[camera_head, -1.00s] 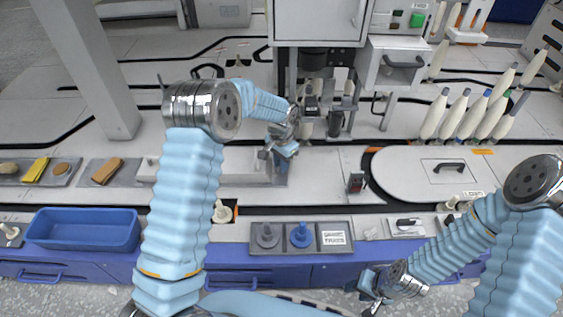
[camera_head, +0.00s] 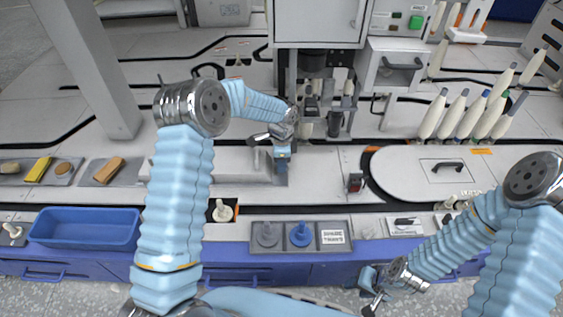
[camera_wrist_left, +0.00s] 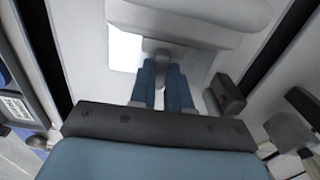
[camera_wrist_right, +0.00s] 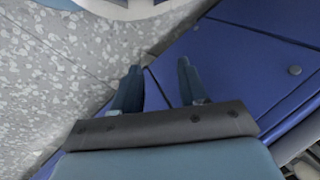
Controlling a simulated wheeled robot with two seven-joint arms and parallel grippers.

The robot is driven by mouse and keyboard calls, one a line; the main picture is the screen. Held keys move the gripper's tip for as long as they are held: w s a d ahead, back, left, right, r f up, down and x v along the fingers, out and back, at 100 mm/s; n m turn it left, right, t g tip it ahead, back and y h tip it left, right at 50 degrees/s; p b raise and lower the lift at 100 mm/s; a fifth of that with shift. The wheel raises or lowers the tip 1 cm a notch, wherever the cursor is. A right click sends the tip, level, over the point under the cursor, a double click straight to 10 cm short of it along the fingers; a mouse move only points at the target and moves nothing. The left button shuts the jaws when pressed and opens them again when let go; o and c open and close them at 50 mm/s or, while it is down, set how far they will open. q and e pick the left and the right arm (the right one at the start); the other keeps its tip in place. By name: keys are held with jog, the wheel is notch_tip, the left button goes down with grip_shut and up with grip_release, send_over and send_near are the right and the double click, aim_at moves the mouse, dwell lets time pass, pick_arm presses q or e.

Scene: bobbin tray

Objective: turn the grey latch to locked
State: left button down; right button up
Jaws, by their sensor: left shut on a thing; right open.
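My left gripper (camera_head: 282,158) points down beside the long pale housing (camera_head: 225,163) left of the middle. In the left wrist view its two blue fingers (camera_wrist_left: 163,88) are closed around a small grey piece (camera_wrist_left: 162,66), which looks like the grey latch. A rounded pale part lies just beyond it. The fingers hide most of the latch, so I cannot read its position, and the arm covers it in the head view. My right gripper (camera_head: 372,300) is open and empty, low in front of the blue drawer fronts; its spread fingers show in the right wrist view (camera_wrist_right: 157,85).
A small black and red switch (camera_head: 355,183) stands right of the left gripper. A blue bin (camera_head: 85,240) is at the front left. A grey tray (camera_head: 272,247) with a grey and a blue peg is at the front middle. Bobbins (camera_head: 465,115) stand at the right.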

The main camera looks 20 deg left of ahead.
dwell(0.4)
pick_arm(q)
jog(key=c, duration=1.1)
grip_release()
jog(key=shift+r, duration=0.1)
notch_tip(320, 180, up, 14)
jog(key=shift+f+p, duration=0.15)
jog(key=shift+p, duration=0.75)
